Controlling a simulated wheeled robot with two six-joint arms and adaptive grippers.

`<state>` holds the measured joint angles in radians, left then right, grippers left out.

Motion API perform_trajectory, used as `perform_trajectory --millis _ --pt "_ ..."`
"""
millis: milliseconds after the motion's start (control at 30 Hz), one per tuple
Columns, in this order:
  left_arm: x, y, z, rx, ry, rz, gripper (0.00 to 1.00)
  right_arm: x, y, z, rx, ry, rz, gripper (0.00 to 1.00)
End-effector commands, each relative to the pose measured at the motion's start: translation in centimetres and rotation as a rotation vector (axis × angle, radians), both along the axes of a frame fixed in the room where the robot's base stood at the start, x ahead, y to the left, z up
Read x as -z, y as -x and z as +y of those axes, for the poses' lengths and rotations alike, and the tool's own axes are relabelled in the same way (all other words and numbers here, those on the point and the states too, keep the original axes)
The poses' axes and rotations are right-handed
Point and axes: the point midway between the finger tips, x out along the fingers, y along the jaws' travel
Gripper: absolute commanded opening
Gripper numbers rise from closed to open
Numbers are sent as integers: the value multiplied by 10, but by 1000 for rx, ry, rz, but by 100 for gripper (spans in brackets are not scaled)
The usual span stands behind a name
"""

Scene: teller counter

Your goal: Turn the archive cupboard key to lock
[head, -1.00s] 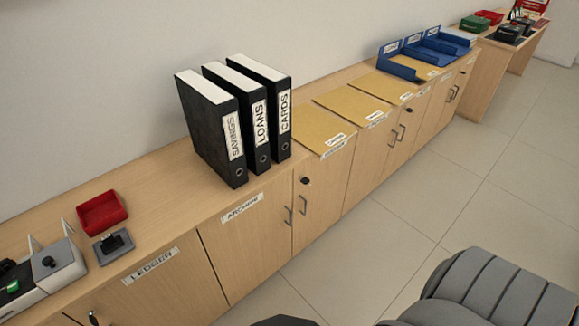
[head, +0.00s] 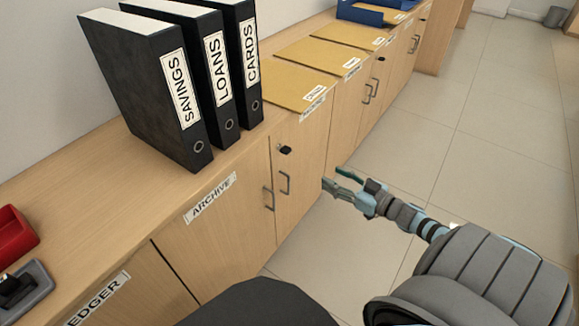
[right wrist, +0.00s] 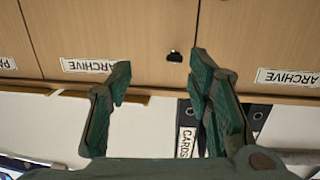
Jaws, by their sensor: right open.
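The archive cupboard (head: 233,240) has a light wood front with an ARCHIVE label on its left door and dark bar handles. A small black key (head: 285,150) sits near the top of its right door. The key also shows in the right wrist view (right wrist: 174,56), where the scene appears upside down, just beyond the fingertips. How the key is turned is too small to tell. My right gripper (head: 336,180) is open and empty, to the right of the key and apart from it. My left gripper is not in view.
Black binders (head: 172,95) stand on the counter (head: 110,200) above the cupboard. Yellow folders (head: 285,80) and a blue tray (head: 372,14) lie farther along. A red tray (head: 14,240) is at the left. The floor (head: 490,170) on the right is clear.

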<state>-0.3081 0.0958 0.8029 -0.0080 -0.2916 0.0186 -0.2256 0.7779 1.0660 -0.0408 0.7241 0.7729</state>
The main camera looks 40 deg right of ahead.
Motion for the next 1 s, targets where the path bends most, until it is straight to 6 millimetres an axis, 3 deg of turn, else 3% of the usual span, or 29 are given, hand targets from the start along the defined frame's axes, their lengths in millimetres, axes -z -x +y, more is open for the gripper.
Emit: perform_trajectory --millis 33,167,267,467,600,800,1000 --pt "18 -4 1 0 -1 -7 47 -5 -6 5 -58 -10 -44 47" --pt "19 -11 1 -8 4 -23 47 -28 -19 15 -124 -32 -87 47" --pt "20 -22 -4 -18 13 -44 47 -30 -39 21 -123 -34 -89 47" --pt "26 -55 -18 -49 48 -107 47 -29 -96 38 -120 -34 -91 47" --pt "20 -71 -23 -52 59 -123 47 -30 -128 48 -119 -34 -87 47" --pt "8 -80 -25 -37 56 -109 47 -31 -148 54 -119 -32 -83 47" --pt "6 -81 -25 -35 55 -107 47 -32 -150 55 -119 -32 -82 47"
